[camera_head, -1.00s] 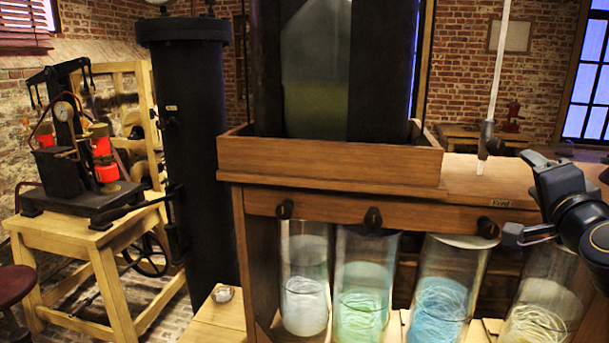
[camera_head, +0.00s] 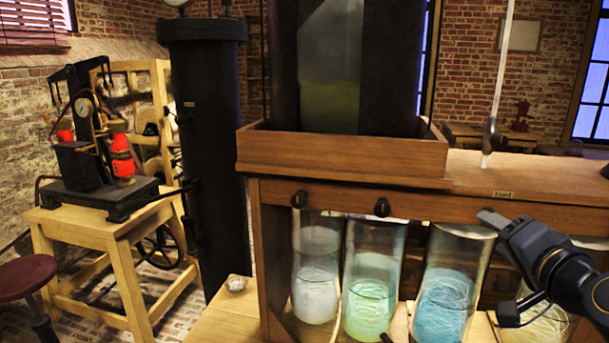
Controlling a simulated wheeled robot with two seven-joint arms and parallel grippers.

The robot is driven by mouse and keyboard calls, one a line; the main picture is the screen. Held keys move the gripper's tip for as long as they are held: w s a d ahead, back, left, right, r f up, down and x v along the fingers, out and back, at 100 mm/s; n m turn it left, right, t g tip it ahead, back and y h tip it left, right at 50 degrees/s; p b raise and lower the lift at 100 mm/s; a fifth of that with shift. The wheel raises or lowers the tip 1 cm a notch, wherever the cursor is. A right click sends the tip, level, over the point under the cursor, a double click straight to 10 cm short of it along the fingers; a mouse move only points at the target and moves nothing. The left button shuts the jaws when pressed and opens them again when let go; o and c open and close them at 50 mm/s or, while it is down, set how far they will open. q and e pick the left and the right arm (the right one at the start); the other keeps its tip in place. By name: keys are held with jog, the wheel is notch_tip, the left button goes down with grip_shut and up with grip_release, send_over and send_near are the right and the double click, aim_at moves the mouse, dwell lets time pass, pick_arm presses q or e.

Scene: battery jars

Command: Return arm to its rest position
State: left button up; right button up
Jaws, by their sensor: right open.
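My right gripper (camera_head: 498,266) comes in from the right edge with its dark arm. Its jaws are apart, with one finger up near the wooden cabinet's front rail and the other lower, in front of the jars. I see nothing held between them. The gripper overlaps the right part of the blue jar (camera_head: 445,290) and hides much of the jar with pale yellow contents (camera_head: 535,325); I cannot tell whether it touches anything. My left gripper is not in view.
The wooden cabinet (camera_head: 340,157) with dark knobs (camera_head: 382,207) stands close ahead. Under it are a white jar (camera_head: 316,285) and a green jar (camera_head: 368,300). A black column (camera_head: 208,150) and a wooden table (camera_head: 100,222) with a machine stand left. A red stool (camera_head: 25,277) is far left.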

jog(key=s+a+f+n+g+y, duration=0.2)
jog(key=s+a+f+n+g, duration=0.2)
jog(key=s+a+f, duration=0.3)
jog(key=s+a+f+n+g+y, duration=0.2)
jog(key=s+a+f+n+g, duration=0.3)
jog(key=s+f, duration=0.7)
notch_tip(320, 180, down, 5)
jog(key=shift+a+f+g, duration=0.15)
jog(key=shift+a+g, duration=0.45)
jog(key=shift+a, duration=0.25)
